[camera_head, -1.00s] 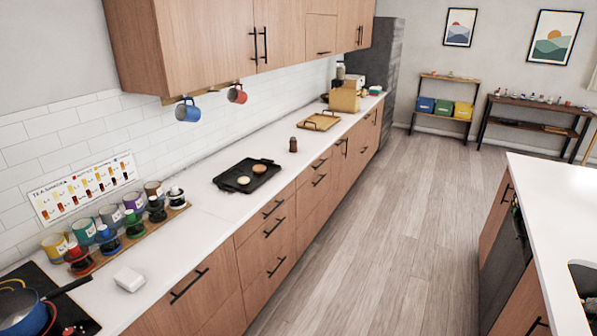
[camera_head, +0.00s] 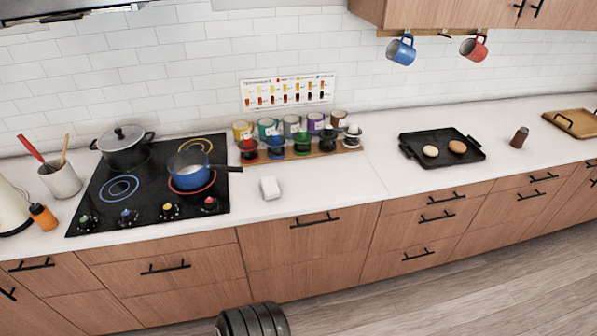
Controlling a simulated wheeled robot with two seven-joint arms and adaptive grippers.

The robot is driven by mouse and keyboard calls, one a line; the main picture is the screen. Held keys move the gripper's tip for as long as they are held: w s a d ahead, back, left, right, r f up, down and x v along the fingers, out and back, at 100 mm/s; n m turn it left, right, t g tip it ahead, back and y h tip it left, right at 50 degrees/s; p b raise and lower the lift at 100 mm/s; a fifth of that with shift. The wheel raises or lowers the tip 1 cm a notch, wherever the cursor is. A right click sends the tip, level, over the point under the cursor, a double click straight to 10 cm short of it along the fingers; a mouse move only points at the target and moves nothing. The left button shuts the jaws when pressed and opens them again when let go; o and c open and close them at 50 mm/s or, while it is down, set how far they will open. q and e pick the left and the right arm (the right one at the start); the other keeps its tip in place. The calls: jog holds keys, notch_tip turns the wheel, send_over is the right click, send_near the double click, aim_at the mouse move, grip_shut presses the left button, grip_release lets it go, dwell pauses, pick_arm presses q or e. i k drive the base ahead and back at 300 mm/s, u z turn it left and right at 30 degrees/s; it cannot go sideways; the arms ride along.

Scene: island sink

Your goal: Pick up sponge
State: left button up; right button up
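I cannot make out anything that is clearly a sponge. A small white block-shaped object (camera_head: 270,187) lies on the counter just right of the stove; I cannot tell what it is. Neither my left nor my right gripper shows in the head view.
A black stove (camera_head: 150,190) holds a dark lidded pot (camera_head: 125,148) and a blue pan (camera_head: 191,170). Right of it stand colored jars (camera_head: 291,127), a black tray (camera_head: 441,148) with two round items, and a brown jar (camera_head: 520,137). The counter (camera_head: 330,190) between stove and tray is mostly clear.

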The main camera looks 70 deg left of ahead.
aim_at(271, 190)
jog(key=u, duration=3.35)
jog(key=i, duration=0.1)
jog(key=z, duration=0.05)
